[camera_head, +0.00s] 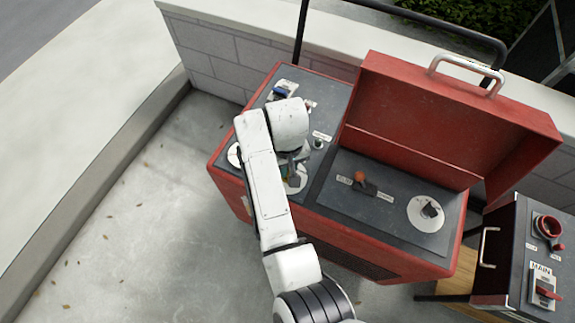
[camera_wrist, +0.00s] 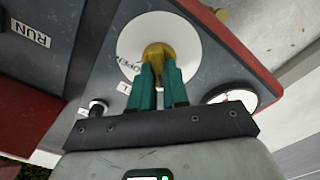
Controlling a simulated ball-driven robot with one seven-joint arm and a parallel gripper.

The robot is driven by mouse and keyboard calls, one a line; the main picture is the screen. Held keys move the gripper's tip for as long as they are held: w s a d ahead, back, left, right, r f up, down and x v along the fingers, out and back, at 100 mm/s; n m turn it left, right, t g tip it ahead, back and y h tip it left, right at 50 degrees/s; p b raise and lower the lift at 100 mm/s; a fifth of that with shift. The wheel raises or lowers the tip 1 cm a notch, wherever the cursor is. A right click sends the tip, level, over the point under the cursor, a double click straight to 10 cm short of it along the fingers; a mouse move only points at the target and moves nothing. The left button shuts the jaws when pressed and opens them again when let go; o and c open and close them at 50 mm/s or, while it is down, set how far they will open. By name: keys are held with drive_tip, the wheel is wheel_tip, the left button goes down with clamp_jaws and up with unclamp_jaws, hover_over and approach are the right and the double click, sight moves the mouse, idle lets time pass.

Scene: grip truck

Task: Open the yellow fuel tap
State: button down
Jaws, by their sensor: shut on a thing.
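The yellow fuel tap (camera_wrist: 157,54) sits on a round white plate (camera_wrist: 142,28) on the dark panel top in the wrist view. My gripper (camera_wrist: 158,70) has its two teal fingers around the tap, shut on it. The word OPEN is partly visible on the plate beside the fingers. The tap's lower part and its exact angle are hidden by the fingers. In the head view my gripper (camera_head: 292,172) reaches down to the white plate (camera_head: 297,186), and my arm hides much of it.
The red generator box (camera_head: 400,255) has its lid (camera_head: 440,110) raised at the right. An orange-knobbed lever (camera_head: 359,177) and a round dial (camera_head: 430,211) lie under it. A gauge (camera_wrist: 232,98) is near the tap. A MAIN switch box (camera_head: 520,240) stands at the right.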

drive_tip(key=shift+r+m+p, duration=0.1)
drive_tip(key=shift+m+p, duration=0.25)
drive_tip(key=shift+m, duration=0.05)
drive_tip(key=m+p, duration=0.2)
drive_tip(key=shift+d+m, duration=0.15)
drive_tip(key=shift+m, duration=0.25)
drive_tip(key=m+p, duration=0.2)
drive_tip(key=m, duration=0.3)
drive_tip(key=shift+d+p, duration=0.15)
drive_tip(key=shift+p, duration=0.2)
drive_tip(key=m+p, duration=0.1)
drive_tip(key=m, duration=0.4)
drive_tip(key=shift+p, duration=0.3)
drive_tip(key=m+p, duration=0.1)
drive_tip(key=m, duration=0.3)
drive_tip(key=shift+s+d, duration=0.1)
drive_tip(key=shift+m, duration=0.3)
drive_tip(key=c, duration=1.1)
unclamp_jaws()
